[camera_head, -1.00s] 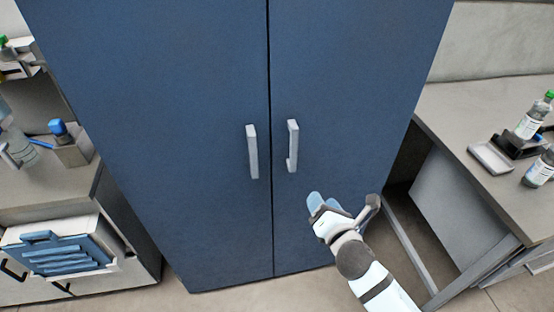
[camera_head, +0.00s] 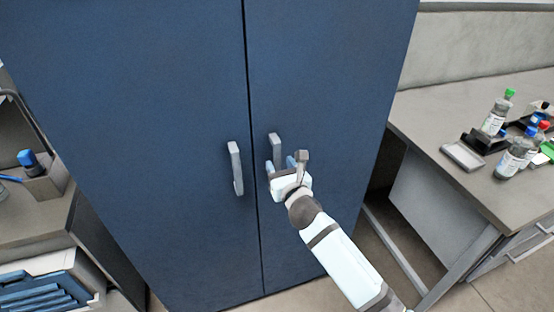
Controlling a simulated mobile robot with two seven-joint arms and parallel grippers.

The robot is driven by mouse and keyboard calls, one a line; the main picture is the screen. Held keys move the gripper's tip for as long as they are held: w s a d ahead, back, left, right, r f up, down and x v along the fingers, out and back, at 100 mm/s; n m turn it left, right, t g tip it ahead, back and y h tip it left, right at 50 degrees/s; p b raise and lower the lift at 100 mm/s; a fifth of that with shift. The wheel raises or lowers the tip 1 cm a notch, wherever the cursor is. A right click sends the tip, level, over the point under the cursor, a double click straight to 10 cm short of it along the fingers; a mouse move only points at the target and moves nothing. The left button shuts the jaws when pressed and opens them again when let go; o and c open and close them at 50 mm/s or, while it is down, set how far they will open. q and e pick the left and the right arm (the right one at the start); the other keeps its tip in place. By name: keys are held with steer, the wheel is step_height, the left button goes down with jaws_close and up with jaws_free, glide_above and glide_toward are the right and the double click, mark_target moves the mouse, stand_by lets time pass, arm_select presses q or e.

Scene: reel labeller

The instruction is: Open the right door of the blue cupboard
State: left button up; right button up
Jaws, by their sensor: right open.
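The blue cupboard (camera_head: 150,110) fills the middle of the view, and both its doors are shut. The right door (camera_head: 325,90) carries a grey vertical handle (camera_head: 275,148) near the centre seam. The lower part of this handle is hidden behind my right gripper. The left door's handle (camera_head: 235,168) is in full view. My right gripper (camera_head: 280,163) is open at the lower end of the right handle, with its fingertips pointing at the door. I cannot tell whether the fingers touch the handle or stand around it. My left gripper is not in view.
A grey bench (camera_head: 430,120) on the right holds several bottles (camera_head: 512,158) and a small tray (camera_head: 462,156). On the left stands a counter with a holder (camera_head: 48,180) and a bin of blue items (camera_head: 45,290). Floor shows at the bottom right.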

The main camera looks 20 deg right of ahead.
steer(key=shift+w+a, duration=0.1)
steer(key=shift+w, duration=1.25)
jaws_close()
steer(key=shift+s, duration=0.1)
